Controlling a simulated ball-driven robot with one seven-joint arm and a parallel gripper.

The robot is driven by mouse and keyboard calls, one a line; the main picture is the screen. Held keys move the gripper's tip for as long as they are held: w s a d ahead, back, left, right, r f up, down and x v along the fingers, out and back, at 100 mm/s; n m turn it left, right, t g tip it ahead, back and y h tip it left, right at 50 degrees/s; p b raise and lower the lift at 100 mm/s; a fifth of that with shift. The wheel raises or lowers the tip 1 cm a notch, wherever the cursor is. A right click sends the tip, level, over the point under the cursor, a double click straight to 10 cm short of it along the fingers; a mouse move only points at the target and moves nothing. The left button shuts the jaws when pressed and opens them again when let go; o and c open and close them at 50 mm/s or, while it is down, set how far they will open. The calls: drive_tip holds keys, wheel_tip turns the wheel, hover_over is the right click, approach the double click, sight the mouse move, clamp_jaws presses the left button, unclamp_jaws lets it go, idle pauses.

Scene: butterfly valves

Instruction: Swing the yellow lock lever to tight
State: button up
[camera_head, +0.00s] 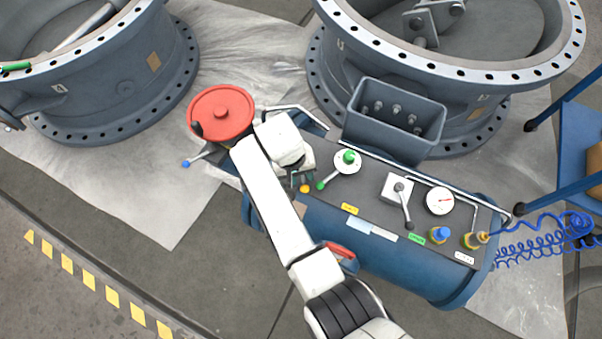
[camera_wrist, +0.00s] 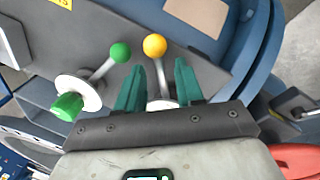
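The yellow lock lever shows as a yellow ball knob (camera_wrist: 154,46) on a short metal shaft in the wrist view. The knob lies just beyond my fingertips, and the shaft runs back between my fingers. In the head view the knob (camera_head: 304,188) shows beside my forearm, at the left part of the blue tank's panel. My gripper (camera_wrist: 160,75) has two teal fingers, apart, one on each side of the shaft with visible gaps. The lever's pale base is partly hidden by the gripper. In the head view my arm mostly hides the gripper. I cannot read any tight marking.
A green-knobbed lever (camera_wrist: 119,53) stands close on the left in the wrist view. The panel also bears a grey-handled valve (camera_head: 398,188), a gauge (camera_head: 439,201) and a blue knob (camera_head: 439,235). A red handwheel (camera_head: 221,113) and a grey bin (camera_head: 395,118) are near.

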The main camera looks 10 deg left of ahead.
drive_tip(key=shift+c, duration=0.2)
clamp_jaws()
idle(1.3)
